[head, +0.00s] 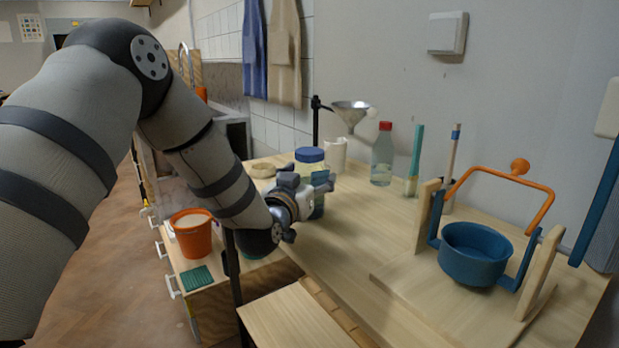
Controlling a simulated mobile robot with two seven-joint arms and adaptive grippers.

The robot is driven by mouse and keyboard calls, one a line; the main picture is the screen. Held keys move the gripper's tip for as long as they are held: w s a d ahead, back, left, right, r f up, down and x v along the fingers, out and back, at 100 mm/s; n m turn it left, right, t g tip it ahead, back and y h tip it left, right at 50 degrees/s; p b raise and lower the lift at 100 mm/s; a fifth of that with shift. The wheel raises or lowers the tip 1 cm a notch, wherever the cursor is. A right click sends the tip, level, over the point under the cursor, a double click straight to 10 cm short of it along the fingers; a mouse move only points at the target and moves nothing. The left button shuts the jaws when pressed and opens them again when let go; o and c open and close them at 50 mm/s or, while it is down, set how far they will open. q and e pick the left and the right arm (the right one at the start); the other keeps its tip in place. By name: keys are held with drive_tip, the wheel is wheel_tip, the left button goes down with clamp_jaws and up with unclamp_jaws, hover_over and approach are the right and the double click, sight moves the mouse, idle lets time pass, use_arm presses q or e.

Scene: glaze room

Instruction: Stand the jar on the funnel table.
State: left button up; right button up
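The jar (311,158) is clear with a blue lid and stands upright at the near left part of the funnel table (350,235). My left gripper (308,184) is at the jar, with a finger toward each side of it. The fingers and wrist hide part of the jar's body and base. I cannot tell whether the fingers press on the glass or whether the jar rests on the wood. The metal funnel (350,113) hangs on a black stand behind the jar. My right gripper is not in view.
A clear bottle with a red cap (382,158), a teal stick (415,155) and a white cup (335,152) stand at the back. A blue pot (474,255) hangs in a wooden cradle at right. An orange bucket (192,234) stands lower left. The middle tabletop is clear.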

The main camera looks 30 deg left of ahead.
use_arm(q)
drive_tip(key=shift+r, duration=0.2)
drive_tip(key=shift+s, duration=0.35)
drive_tip(key=p+v, duration=0.1)
drive_tip(key=v, duration=1)
drive_tip(key=shift+s, duration=0.2)
drive_tip(key=shift+f, duration=0.1)
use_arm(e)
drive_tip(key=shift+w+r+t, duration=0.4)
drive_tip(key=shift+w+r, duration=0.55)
